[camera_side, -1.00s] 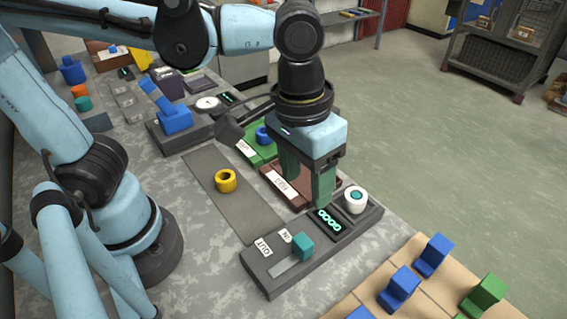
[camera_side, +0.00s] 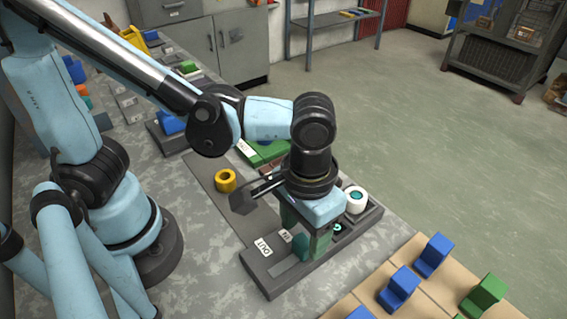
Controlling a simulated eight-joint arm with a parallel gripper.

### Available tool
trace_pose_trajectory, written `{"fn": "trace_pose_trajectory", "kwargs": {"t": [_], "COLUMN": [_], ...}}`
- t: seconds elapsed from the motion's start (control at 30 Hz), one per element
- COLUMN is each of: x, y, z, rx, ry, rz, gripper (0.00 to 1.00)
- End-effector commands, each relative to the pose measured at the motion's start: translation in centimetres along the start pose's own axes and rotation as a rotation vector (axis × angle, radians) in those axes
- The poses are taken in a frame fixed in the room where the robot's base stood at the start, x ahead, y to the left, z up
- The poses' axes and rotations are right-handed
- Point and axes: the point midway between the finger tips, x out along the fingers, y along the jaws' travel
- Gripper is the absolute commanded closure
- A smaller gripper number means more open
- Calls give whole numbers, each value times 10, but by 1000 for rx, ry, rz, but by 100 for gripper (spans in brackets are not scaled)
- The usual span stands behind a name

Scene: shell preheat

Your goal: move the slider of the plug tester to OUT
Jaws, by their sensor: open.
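The plug tester (camera_side: 275,285) is a dark grey box near the table's front edge, with OUT (camera_side: 263,245) and IN labels and a slot along its top. Its teal slider (camera_side: 301,247) stands at the IN end of the slot and is partly hidden by my gripper. My gripper (camera_side: 304,250) is open, pointing down, with its green fingers around or right beside the slider; I cannot tell if they touch it. The white round socket (camera_side: 355,199) shows at the tester's far end. The tester's display is mostly hidden behind my gripper.
A yellow ring (camera_side: 226,180) stands on a dark grey strip (camera_side: 212,195) left of my gripper. A tan board (camera_side: 430,290) with blue and green blocks lies at the front right. Green and brown trays behind are partly covered by my arm.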

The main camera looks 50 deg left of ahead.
Motion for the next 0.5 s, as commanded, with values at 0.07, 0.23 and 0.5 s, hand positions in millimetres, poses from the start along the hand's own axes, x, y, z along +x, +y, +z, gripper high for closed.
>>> {"fn": "trace_pose_trajectory", "kwargs": {"t": [0.07,0.23,0.5], "x": [9,23,31], "y": [0,0,0], "z": [0,0,0], "rx": [0,0,0], "ry": [0,0,0], "rz": [0,0,0], "gripper": [40,40,40]}}
